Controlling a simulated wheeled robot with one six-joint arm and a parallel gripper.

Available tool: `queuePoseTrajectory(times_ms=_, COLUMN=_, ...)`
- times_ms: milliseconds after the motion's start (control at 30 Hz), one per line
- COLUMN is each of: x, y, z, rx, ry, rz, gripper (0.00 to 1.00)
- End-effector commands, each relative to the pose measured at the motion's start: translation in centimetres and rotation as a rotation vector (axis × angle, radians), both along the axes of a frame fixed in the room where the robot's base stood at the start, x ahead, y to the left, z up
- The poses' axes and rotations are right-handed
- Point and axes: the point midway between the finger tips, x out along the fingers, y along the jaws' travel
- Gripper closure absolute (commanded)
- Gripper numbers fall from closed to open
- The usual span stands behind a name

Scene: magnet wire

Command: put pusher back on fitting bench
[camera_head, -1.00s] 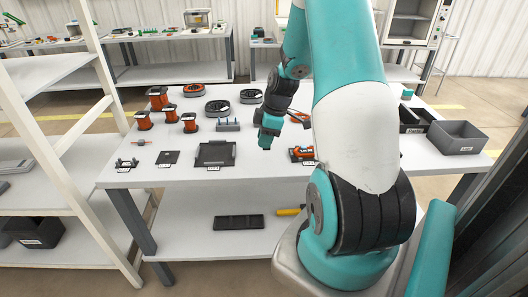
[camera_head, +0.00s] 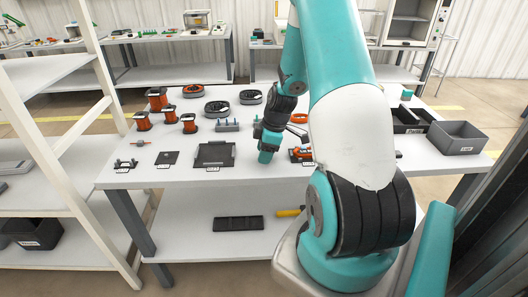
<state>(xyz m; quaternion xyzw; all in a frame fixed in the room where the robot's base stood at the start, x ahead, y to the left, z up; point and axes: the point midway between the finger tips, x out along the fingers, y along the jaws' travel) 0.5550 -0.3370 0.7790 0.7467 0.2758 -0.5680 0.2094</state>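I see a white bench (camera_head: 183,178) in front of me with parts laid out on its top; no sign marks it as the fitting bench. I cannot tell for sure which item is the pusher. A yellow-handled tool (camera_head: 288,212) lies on the lower shelf, partly hidden by my arm. My gripper (camera_head: 265,157) points down over the bench, right of a dark flat tray (camera_head: 214,154). Its fingertips are too small to show whether it is open or holds anything.
Orange spools (camera_head: 158,99) and grey ring coils (camera_head: 217,108) stand at the back left. A grey stand (camera_head: 227,126) and an orange-and-black item (camera_head: 299,154) are near my gripper. Grey bins (camera_head: 456,138) stand at the right. A white shelf rack (camera_head: 60,148) is at the left.

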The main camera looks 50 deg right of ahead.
Motion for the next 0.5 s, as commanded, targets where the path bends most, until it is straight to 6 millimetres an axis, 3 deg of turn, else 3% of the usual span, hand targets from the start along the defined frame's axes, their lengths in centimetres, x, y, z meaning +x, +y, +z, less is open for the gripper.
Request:
queuePoseTrajectory(times_ms=267, x=-0.1, y=-0.2, z=1.1, rx=-0.002, ry=-0.002, rz=-0.001, gripper=0.49)
queuePoseTrajectory(times_ms=500, x=-1.1, y=-1.1, z=5.8, rx=-0.004, ry=-0.004, rz=-0.003, gripper=0.49)
